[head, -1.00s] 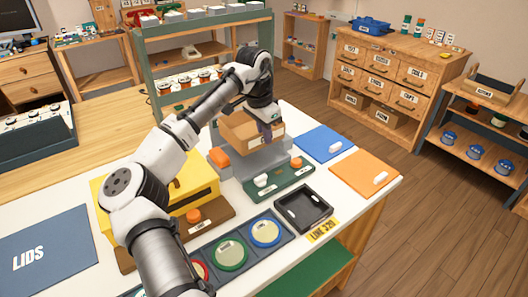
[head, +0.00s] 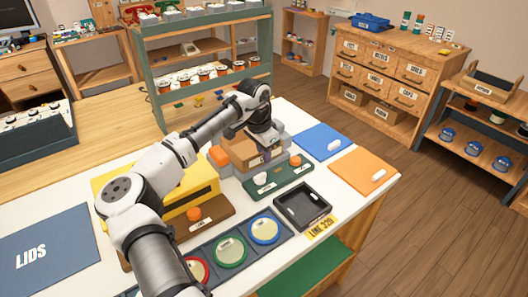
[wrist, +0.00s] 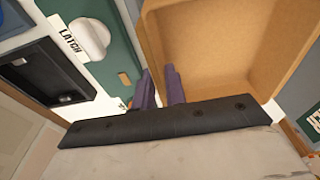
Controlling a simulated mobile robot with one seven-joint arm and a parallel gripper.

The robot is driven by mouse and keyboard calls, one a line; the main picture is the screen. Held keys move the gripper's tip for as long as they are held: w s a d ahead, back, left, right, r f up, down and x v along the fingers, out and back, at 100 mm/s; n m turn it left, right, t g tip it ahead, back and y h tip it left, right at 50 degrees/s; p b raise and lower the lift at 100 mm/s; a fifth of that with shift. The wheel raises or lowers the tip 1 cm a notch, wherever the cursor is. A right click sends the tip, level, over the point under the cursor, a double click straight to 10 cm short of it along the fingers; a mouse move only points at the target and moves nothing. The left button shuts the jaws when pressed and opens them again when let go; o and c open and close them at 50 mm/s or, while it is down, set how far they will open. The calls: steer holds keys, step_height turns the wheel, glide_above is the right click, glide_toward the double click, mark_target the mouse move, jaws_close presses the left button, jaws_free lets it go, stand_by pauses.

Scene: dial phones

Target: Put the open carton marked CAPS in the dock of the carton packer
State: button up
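The open brown carton (head: 239,151) is upright in the grey-and-green carton packer (head: 283,184), down between its grey sides. I cannot tell whether it rests on the dock floor. In the wrist view the carton (wrist: 225,45) shows its empty inside; no CAPS mark is readable. My gripper (wrist: 160,88) has its two purple fingers on either side of the carton's near wall, closed on it. In the head view my gripper (head: 266,154) is at the carton's right side. The white latch knob (wrist: 90,38), labelled LATCH, stands beside the carton on the green base.
A yellow machine (head: 160,190) stands left of the packer. A black tray (head: 302,212) lies in front of it, near a strip of coloured round dishes (head: 231,251). Blue (head: 323,140) and orange (head: 364,170) mats lie to the right. An orange knob (head: 295,160) is on the packer.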

steer(key=o, duration=0.3)
steer(key=shift+o, duration=0.2)
step_height(320, 180, up, 12)
steer(key=s+a+b, duration=0.1)
steer(key=b, duration=0.1)
steer(key=shift+a+r, duration=0.15)
steer(key=shift+a, duration=0.05)
